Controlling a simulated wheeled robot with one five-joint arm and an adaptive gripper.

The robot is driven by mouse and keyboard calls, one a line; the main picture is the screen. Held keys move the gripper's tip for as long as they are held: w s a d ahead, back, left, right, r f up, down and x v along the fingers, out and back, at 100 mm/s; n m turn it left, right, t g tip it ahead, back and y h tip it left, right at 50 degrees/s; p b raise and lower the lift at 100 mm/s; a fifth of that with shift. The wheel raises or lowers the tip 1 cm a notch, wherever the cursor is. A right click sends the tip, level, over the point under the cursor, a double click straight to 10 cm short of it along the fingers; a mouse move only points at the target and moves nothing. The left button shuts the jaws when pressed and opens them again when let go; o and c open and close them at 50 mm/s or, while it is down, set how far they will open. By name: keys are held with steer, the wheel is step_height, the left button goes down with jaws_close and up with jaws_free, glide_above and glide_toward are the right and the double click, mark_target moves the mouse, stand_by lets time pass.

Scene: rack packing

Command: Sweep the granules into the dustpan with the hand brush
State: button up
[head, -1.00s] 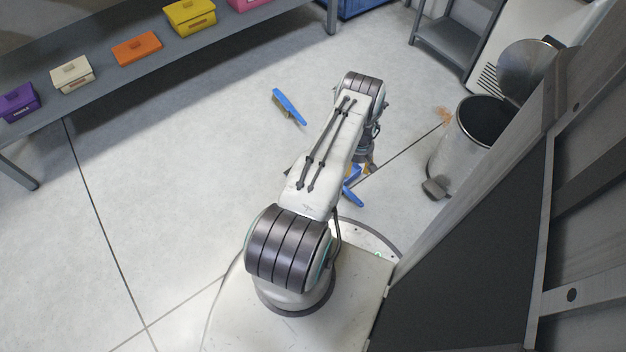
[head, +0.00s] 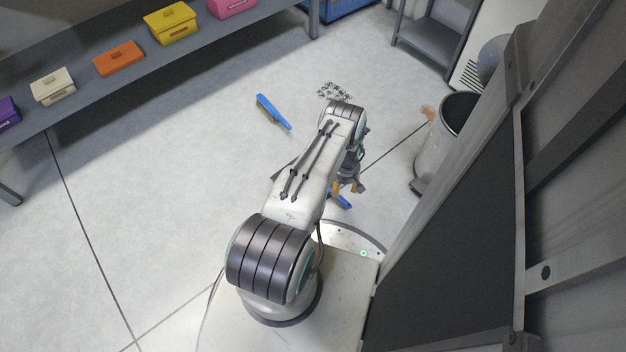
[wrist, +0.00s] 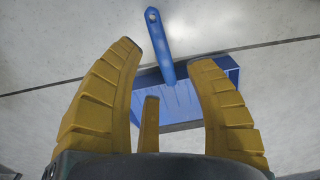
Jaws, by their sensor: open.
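The hand brush (head: 273,111) with a blue back lies on the floor, left of my arm in the head view. The granules (head: 335,91) are a dark speckled patch on the floor just beyond my arm's elbow. The blue dustpan (head: 341,201) is mostly hidden under my gripper in the head view. The wrist view shows the dustpan (wrist: 170,95) on the floor with its handle pointing away. My gripper (wrist: 165,52) is open, its yellow fingers spread above the dustpan with the handle showing between them. I see nothing held.
A grey shelf (head: 110,85) with coloured boxes runs along the left. A bin (head: 436,150) stands at the right, with an orange-brown patch (head: 427,113) beside it. A grey panel (head: 455,250) closes off the near right.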

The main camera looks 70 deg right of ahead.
mark_target(341, 199)
steer(key=shift+f+b, duration=4)
steer(key=shift+f, duration=0.5)
jaws_close()
step_height(341, 199, up, 12)
steer(key=p, duration=0.8)
steer(key=shift+p, duration=0.35)
steer(key=shift+w, duration=0.1)
